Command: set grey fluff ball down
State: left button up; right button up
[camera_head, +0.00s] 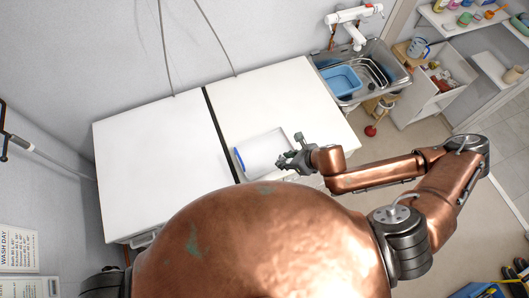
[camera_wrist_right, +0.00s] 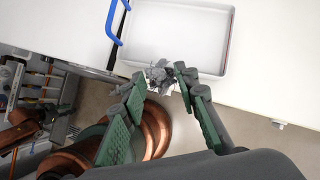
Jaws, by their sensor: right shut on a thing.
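The grey fluff ball (camera_wrist_right: 160,74) is a ragged grey clump between the fingertips of my right gripper (camera_wrist_right: 156,80) in the right wrist view. The right gripper is shut on it, at the near edge of a white tray (camera_wrist_right: 182,22) with a blue handle (camera_wrist_right: 114,20). In the head view the tray (camera_head: 262,148) lies on the white top, and my right gripper (camera_head: 284,161) is over its right end. I cannot make out the fluff ball from the gripper there. My left gripper is not in view.
The white top (camera_head: 155,160) is bare left of the dark gap. A metal sink (camera_head: 372,68) with a blue basin (camera_head: 340,81) stands at the back right. A shelf unit (camera_head: 430,88) with small items stands beyond it.

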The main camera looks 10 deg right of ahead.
aim_at(282, 155)
jog(key=shift+s+d+f+b, duration=0.3)
jog(key=shift+d+f+b, duration=0.1)
jog(key=w+b, duration=0.1)
jog(key=w+a+f+b, duration=0.1)
jog(key=w, duration=0.1)
jog(key=w+a+f+b, duration=0.1)
jog(key=b, duration=0.1)
jog(key=shift+w+f, duration=0.15)
jog(key=w+a+f, duration=0.1)
jog(key=w+f, duration=0.1)
jog(key=w+a+f+p, duration=0.1)
jog(key=w+f, duration=0.1)
jog(key=w+a+f+p, duration=0.1)
jog(key=w+f, duration=0.1)
jog(key=w, duration=0.1)
jog(key=shift+w+a+f, duration=0.2)
jog(key=shift+w+f, duration=0.25)
jog(key=shift+f, duration=0.1)
notch_tip(282, 155, down, 3)
jog(key=shift+p, duration=0.65)
jog(key=shift+f, duration=0.15)
jog(key=shift+w, duration=0.1)
